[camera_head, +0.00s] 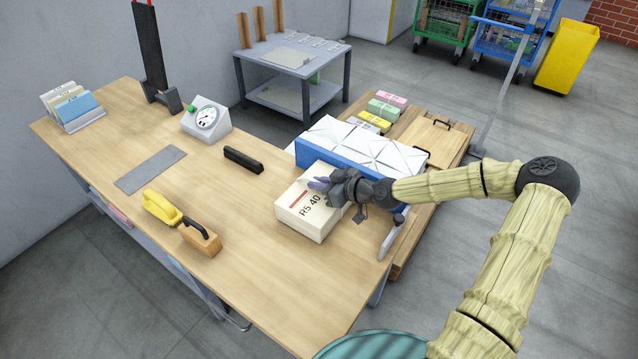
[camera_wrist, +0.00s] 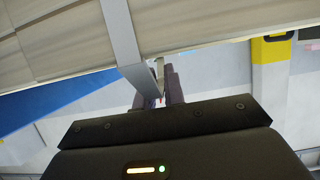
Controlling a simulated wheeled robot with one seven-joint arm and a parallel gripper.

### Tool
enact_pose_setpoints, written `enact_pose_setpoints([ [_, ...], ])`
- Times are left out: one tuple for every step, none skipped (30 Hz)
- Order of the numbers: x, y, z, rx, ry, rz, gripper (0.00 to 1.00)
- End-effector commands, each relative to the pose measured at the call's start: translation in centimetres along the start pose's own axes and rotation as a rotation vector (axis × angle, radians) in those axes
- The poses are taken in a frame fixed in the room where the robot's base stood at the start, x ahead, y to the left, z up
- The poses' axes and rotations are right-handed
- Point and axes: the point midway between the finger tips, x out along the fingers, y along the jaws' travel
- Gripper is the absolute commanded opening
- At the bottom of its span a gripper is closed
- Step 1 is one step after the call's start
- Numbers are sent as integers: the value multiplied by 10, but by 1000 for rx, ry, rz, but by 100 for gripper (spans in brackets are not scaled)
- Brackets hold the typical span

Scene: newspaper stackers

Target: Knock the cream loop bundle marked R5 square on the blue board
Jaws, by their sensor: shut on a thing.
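The cream bundle marked R5 40 (camera_head: 305,215) lies flat near the right end of the wooden table, close against the blue board (camera_head: 312,158). My gripper (camera_head: 322,185) reaches in from the right over the bundle's top. In the wrist view, my gripper (camera_wrist: 168,88) is shut on a pale grey band (camera_wrist: 122,35) that runs around the bundle's layered side (camera_wrist: 60,35). The blue board shows as a blue strip (camera_wrist: 55,95) at the left. The exact contact between bundle and board is hidden.
White wrapped packs (camera_head: 365,145) sit behind the board. A black bar (camera_head: 243,160), dial scale (camera_head: 206,118), grey plate (camera_head: 150,169), yellow dispenser (camera_head: 161,207) and wooden block with black handle (camera_head: 203,240) stand left. The table front (camera_head: 290,275) is clear.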

Motion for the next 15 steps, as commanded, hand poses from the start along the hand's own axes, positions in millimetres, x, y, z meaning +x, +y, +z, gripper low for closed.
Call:
enact_pose_setpoints([
  [0,2,-4,-5,8,7,0],
  [0,3,-4,-5,8,7,0],
  [-1,3,-4,-6,8,8,0],
  [-1,3,-4,-6,8,8,0],
  [-1,3,-4,-6,8,8,0],
  [-1,3,-4,-6,8,9,0],
  [-1,3,-4,-6,8,9,0],
  [-1,4,-4,-6,8,9,0],
  [-1,4,-4,-6,8,10,0],
  [-1,4,-4,-6,8,10,0],
  [-1,4,-4,-7,8,10,0],
  [-1,5,-4,-7,9,11,0],
  [-1,5,-4,-7,9,11,0],
  [-1,5,-4,-7,9,11,0],
  [-1,6,-4,-6,9,12,0],
])
